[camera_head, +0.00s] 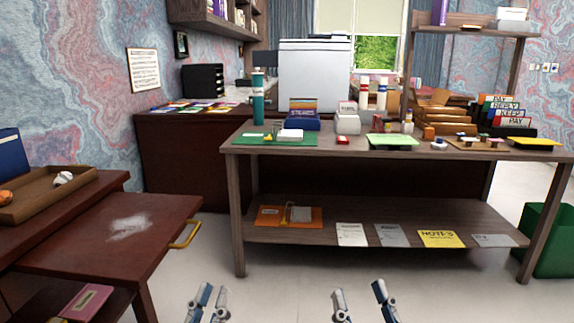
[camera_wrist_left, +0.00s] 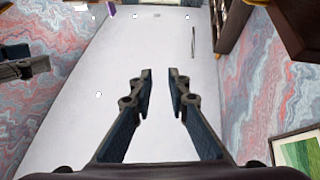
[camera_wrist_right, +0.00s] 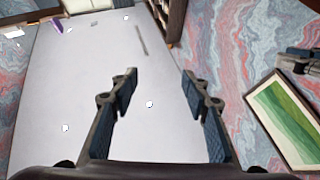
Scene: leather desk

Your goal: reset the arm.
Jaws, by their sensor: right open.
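My left gripper (camera_head: 214,288) is at the bottom of the head view, left of the middle. Its two fingers stand a little apart with nothing between them; the left wrist view shows the same narrow gap between the fingertips (camera_wrist_left: 159,73). My right gripper (camera_head: 358,288) is at the bottom of the head view, right of the middle. Its fingers are spread wider and are empty, as the right wrist view also shows (camera_wrist_right: 160,74). Both grippers are in front of the long wooden table (camera_head: 232,190), and neither appears to touch anything.
The long table carries a green mat (camera_head: 250,138), a teal bottle (camera_head: 258,108) and several small items; papers lie on its lower shelf. A reddish desk (camera_head: 75,240) with a yellow handle (camera_head: 186,238) stands at left. A green bin (camera_head: 550,235) is at right. Floor between is clear.

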